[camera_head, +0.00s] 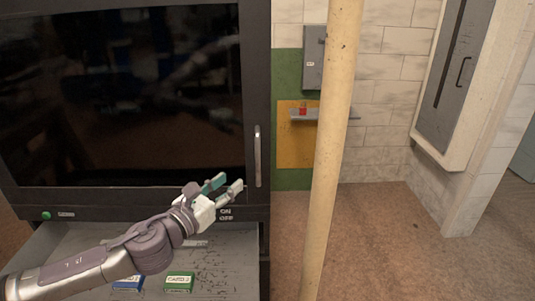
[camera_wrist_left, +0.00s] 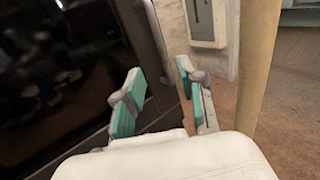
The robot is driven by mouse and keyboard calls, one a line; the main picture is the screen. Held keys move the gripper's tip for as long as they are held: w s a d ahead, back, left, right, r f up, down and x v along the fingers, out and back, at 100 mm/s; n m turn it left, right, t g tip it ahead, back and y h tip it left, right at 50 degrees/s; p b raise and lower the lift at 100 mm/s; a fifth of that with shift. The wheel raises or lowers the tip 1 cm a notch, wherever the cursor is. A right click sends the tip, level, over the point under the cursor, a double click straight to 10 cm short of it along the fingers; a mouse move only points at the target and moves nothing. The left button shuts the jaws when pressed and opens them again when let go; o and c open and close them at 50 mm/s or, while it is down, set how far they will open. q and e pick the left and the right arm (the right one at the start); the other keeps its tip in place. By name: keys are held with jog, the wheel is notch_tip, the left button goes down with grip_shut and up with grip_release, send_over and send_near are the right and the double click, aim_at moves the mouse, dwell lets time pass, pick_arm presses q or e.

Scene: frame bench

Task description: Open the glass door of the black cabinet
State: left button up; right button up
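The black cabinet (camera_head: 258,55) fills the left of the head view. Its dark glass door (camera_head: 120,100) is closed, with a vertical metal handle (camera_head: 258,156) at its right edge. My left gripper (camera_head: 228,186) is in front of the door's lower right corner, just left of and below the handle. Its teal-padded fingers are apart with nothing between them. In the left wrist view the open fingers (camera_wrist_left: 158,98) point toward the door's edge, and the glass door (camera_wrist_left: 60,75) shows at left. My right gripper is not in view.
A cream vertical pole (camera_head: 330,150) stands right of the cabinet. Below the door is an open drawer or tray (camera_head: 225,265) with a green box (camera_head: 179,282) and a blue box (camera_head: 128,283). A grey wall cabinet (camera_head: 455,75) hangs at right. The brown floor (camera_head: 400,250) is clear there.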

aim_at(257, 161)
pick_arm(q)
jog(key=p+x, duration=0.2)
jog(key=x, duration=0.9)
jog(key=shift+x, duration=0.95)
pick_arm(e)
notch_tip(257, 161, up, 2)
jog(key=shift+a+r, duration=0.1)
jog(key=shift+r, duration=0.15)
pick_arm(q)
jog(key=c, duration=0.7)
grip_shut()
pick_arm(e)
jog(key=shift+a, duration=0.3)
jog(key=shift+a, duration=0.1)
